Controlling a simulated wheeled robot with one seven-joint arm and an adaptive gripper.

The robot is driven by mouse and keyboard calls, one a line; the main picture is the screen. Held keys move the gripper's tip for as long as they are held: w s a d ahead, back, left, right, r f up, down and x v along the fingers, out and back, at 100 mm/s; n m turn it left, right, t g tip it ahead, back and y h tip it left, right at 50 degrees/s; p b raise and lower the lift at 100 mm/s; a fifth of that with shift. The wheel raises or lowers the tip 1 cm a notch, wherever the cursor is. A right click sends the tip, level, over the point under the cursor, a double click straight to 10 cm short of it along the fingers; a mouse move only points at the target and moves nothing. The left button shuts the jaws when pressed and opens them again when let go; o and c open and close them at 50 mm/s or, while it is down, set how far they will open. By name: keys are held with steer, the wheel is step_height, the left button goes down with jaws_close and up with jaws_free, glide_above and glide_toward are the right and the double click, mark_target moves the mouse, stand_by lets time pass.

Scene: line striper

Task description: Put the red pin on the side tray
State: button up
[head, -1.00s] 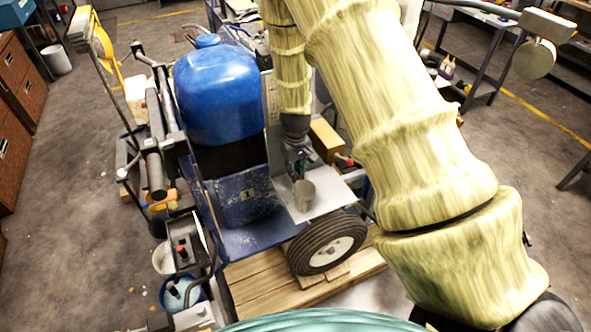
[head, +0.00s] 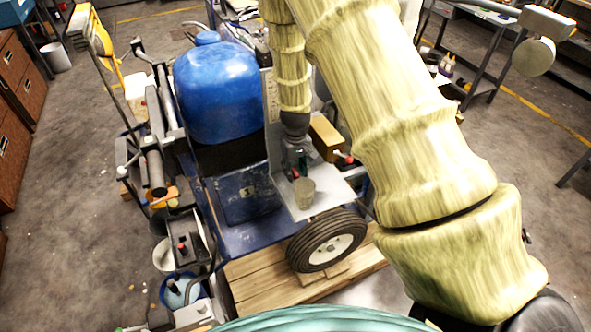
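The side tray (head: 328,192) is a flat grey metal plate beside the machine, above its black tyre. My gripper (head: 297,168) points down over the tray's back left part, close to its surface. A small red piece (head: 296,174) shows at the fingertips; it may be the red pin, but it is too small to be sure. The fingers are dark and small, so I cannot tell whether they are shut on it. A grey-brown cup (head: 303,193) stands on the tray just in front of the gripper. Another red tip (head: 349,160) shows at the tray's right back edge.
A big blue tank (head: 215,92) stands left of the arm. A tan box (head: 325,138) is right behind the tray. A control box with a red knob (head: 182,246) and a blue bucket (head: 176,292) are at lower left. The tray's right part is bare.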

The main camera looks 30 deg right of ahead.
step_height(320, 180, up, 12)
steer(key=b, duration=0.4)
steer(key=shift+b, duration=0.35)
steer(key=shift+s, duration=0.1)
